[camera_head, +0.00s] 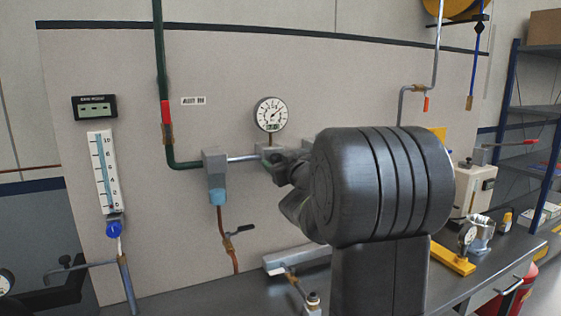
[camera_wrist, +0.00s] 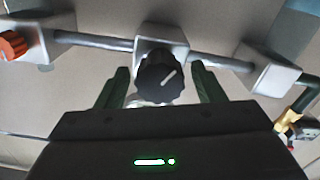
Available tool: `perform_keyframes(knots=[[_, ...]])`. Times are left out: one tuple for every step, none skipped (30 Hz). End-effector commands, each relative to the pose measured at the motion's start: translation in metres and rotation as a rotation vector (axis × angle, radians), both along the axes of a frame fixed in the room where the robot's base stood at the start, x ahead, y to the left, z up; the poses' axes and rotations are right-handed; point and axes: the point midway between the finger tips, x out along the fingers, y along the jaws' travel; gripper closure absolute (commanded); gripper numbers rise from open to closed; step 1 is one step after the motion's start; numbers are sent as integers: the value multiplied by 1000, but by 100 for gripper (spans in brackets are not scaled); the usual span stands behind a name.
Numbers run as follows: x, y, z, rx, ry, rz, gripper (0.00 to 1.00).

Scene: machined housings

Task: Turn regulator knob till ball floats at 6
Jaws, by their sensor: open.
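A black regulator knob (camera_wrist: 158,78) with a white pointer line shows in the wrist view, on a pale metal block. The pointer slants to the upper right. My gripper (camera_wrist: 160,70) is open, with one dark green finger on each side of the knob and visible gaps between.
A blue knob (camera_head: 113,229) is under the flow tube. A round dial gauge (camera_head: 271,114) and a digital display (camera_head: 95,107) are on the panel. A green pipe (camera_head: 160,75) runs down to a grey block (camera_head: 215,163). An orange knob (camera_wrist: 13,45) is left in the wrist view.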

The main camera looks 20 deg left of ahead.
Motion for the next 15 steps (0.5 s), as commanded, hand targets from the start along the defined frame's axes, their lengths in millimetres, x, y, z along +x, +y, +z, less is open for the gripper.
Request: perform_keyframes(knots=[[0, 0, 0, 0, 0, 0, 38], [0, 0, 0, 0, 0, 0, 38], [0, 0, 0, 0, 0, 0, 38], [0, 0, 0, 0, 0, 0, 38], [0, 0, 0, 0, 0, 0, 38], [0, 0, 0, 0, 0, 0, 44], [0, 0, 0, 0, 0, 0, 50], [0, 0, 0, 0, 0, 0, 55], [0, 0, 0, 0, 0, 0, 63], [0, 0, 0, 1, -1, 0, 69], [0, 0, 0, 1, -1, 0, 75], [0, 0, 0, 1, -1, 0, 82], [0, 0, 0, 1, -1, 0, 82], [0, 0, 0, 1, -1, 0, 82], [0, 0, 0, 0, -1, 0, 82]])
